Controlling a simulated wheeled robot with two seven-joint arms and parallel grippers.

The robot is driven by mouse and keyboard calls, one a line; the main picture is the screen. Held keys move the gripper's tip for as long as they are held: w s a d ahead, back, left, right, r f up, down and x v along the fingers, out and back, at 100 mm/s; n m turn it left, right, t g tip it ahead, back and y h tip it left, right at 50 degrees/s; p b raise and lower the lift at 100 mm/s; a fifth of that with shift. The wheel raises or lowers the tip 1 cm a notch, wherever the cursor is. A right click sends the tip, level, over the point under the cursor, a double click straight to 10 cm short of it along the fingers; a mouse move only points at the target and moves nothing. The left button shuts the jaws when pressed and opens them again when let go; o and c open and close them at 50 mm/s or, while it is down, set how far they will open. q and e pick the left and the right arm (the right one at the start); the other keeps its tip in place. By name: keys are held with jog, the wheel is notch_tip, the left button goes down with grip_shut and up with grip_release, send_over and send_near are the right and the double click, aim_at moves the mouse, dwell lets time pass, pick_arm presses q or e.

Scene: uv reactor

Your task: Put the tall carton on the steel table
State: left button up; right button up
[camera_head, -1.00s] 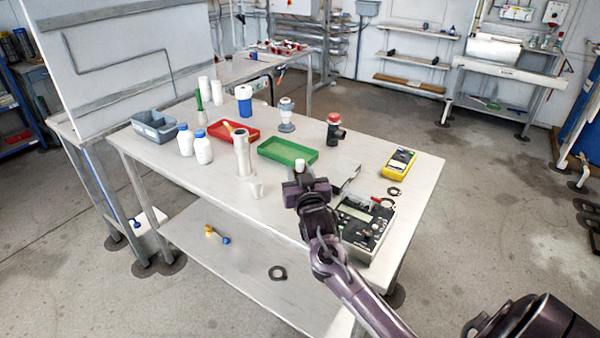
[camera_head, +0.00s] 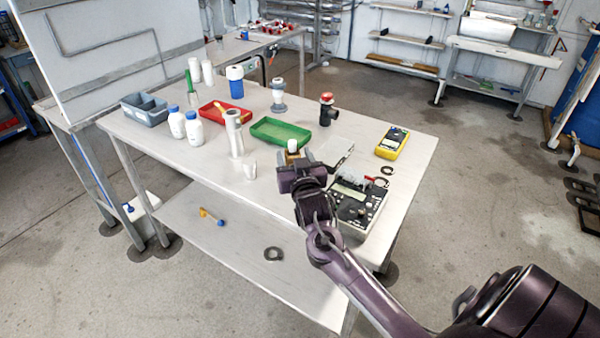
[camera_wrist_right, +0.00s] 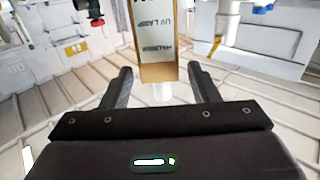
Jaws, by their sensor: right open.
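The tall carton (camera_wrist_right: 158,30) is in the right wrist view, pale-sided with dark lettering and a brown cardboard end (camera_wrist_right: 158,72). It lies between the lines of my right gripper's fingers (camera_wrist_right: 162,85), which are spread wide apart; I see no finger touching it. In the head view my right gripper (camera_head: 302,172) is over the front part of a pale metal table (camera_head: 215,158), hiding most of what is behind it. A small brown and white piece shows just past it, perhaps part of the carton. My left gripper is not in view.
A black instrument (camera_head: 356,203) and a yellow meter (camera_head: 393,143) are right. The table's right end has bare room.

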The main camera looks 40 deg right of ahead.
jog(key=b+v, duration=0.1)
jog(key=v, duration=0.9)
jog(key=s+a+f+n+g+y, duration=0.3)
jog(key=s+a+f+g+y, duration=0.3)
jog(key=a+f, duration=0.35)
jog(key=s+a+f+n+g+y, duration=0.1)
jog(key=s+a+f+n+g, duration=0.2)
jog(key=s, duration=0.4)
jog(key=s+a+f+g, duration=0.1)
jog(key=s+a+g, duration=0.1)
jog(key=s+g, duration=0.3)
jog(key=s+f, duration=0.2)
jog(key=f, duration=1.3)
jog(key=s+f, duration=0.2)
jog(key=f, duration=1.4)
jog(key=s+d+f+g, duration=0.1)
jog(key=s+d+f, duration=0.2)
jog(key=s+f, duration=1.4)
jog(key=shift+s+d+n+g, duration=0.2)
jog(key=shift+s+n+g, duration=0.15)
jog(key=shift+s, duration=0.6)
